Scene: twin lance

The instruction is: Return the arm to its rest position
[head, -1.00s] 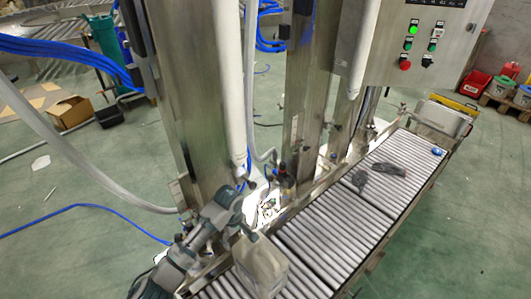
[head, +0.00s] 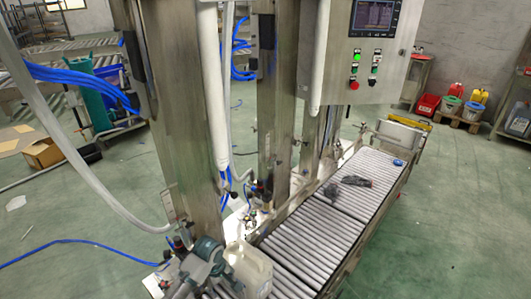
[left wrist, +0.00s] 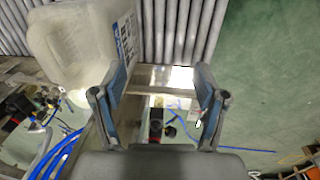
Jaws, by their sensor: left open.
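My left arm enters the head view at the bottom, and its gripper (head: 208,262) is beside a whitish plastic jug (head: 250,270). The jug stands upright at the near end of the roller conveyor (head: 297,242). In the left wrist view the gripper (left wrist: 160,85) has its two blue-lined fingers spread, with nothing held between them. The jug (left wrist: 72,42) is at the upper left there, partly behind the left finger. I cannot tell whether that finger touches it. My right gripper is not in view.
Steel columns (head: 178,120) and a control panel (head: 360,60) stand behind the conveyor. Dark objects (head: 350,184) and a blue cap (head: 398,162) lie on the rollers. A blue hose (head: 75,242) crosses the floor at left. Floor right of the conveyor is open.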

